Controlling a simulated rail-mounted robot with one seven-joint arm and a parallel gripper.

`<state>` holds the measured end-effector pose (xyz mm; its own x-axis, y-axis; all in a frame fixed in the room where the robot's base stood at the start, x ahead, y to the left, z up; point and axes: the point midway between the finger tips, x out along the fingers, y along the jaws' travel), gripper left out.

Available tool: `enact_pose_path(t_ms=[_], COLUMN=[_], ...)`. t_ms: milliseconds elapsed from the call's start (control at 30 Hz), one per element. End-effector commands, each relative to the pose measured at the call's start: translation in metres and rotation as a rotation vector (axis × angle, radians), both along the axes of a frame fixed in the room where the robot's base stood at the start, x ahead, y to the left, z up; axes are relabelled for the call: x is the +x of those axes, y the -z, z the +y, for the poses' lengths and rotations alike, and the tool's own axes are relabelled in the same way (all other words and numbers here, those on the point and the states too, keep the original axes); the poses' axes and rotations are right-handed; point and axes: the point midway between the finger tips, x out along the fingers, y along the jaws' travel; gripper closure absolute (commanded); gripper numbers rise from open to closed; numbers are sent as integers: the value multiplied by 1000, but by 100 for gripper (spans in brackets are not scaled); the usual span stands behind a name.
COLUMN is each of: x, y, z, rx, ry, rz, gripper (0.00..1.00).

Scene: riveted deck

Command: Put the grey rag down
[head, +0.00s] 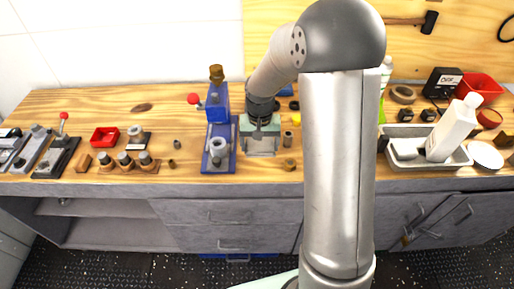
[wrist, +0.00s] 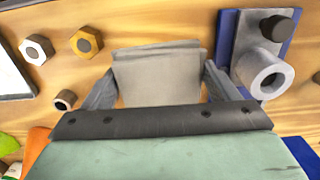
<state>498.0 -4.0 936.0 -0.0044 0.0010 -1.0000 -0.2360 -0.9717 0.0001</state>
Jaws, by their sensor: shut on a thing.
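The grey rag (wrist: 158,75) is a folded, flat grey cloth between the two fingers of my gripper (wrist: 155,88) in the wrist view. My gripper is shut on it. In the head view my gripper (head: 261,148) is over the front middle of the wooden bench (head: 180,105), just right of the blue press. The rag is hard to make out from the gripper there. I cannot tell whether the rag touches the bench top.
The blue press (head: 217,130) with a red-knobbed lever stands close left of my gripper. Small nuts (head: 289,164) lie close on its right. A red tray (head: 104,137) is further left. A white tray (head: 461,157) holding a white bottle (head: 453,128) is at right.

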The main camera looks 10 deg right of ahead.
Motion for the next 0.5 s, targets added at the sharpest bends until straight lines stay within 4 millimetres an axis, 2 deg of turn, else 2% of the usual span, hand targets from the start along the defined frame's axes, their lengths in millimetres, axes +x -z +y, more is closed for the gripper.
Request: enact_pose_path(t_ms=[267, 500], x=[15, 16], y=[18, 49], z=[4, 5], rx=[0, 0], ry=[-1, 0], rz=[0, 0], gripper=[37, 37])
